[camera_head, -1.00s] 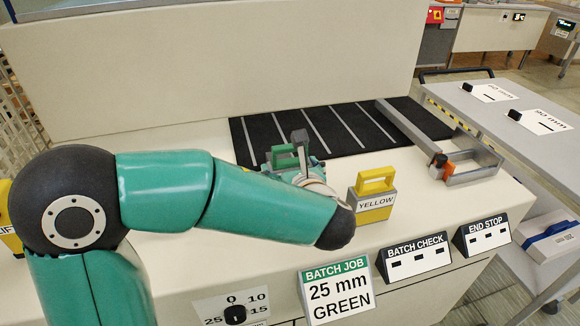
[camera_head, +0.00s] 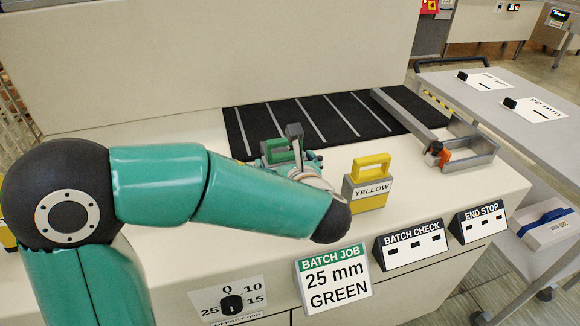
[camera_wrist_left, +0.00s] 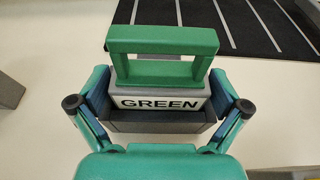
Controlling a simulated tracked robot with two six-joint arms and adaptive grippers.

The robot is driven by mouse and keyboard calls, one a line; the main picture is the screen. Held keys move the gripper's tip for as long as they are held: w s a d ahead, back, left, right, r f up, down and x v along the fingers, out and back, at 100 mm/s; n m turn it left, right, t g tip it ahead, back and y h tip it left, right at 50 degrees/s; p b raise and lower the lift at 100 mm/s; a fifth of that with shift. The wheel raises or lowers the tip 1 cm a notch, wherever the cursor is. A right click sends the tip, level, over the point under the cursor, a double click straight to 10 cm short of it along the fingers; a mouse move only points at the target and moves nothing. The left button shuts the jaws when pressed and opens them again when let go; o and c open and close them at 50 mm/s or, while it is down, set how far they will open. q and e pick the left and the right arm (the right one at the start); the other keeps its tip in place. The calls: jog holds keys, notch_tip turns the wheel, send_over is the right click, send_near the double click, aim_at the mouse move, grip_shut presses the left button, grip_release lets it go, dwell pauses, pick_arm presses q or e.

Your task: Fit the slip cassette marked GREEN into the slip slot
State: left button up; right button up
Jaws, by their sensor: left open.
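The cassette marked GREEN (camera_wrist_left: 160,104) has a grey body, a white label and a green handle. It stands upright on the pale counter, with a dark grey part along its lower front. Its green handle (camera_head: 278,150) also shows in the head view, partly behind my arm. My left gripper (camera_wrist_left: 160,110) is open, with one finger on each side of the cassette; I cannot tell if they touch it. In the head view my left gripper (camera_head: 293,155) is mostly hidden by my wrist. I cannot make out the slip slot. My right gripper is not in view.
A YELLOW cassette (camera_head: 367,190) stands right of my left wrist. A black striped mat (camera_head: 330,118) lies behind, with a grey bar and an orange-marked metal bracket (camera_head: 468,152) at right. The BATCH JOB sign (camera_head: 335,280) reads 25 mm GREEN. A grey table (camera_head: 505,85) stands at right.

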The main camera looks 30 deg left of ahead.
pick_arm(q)
jog(key=v, duration=1.1)
jog(key=shift+s+d, duration=0.2)
jog(key=shift+d, duration=0.05)
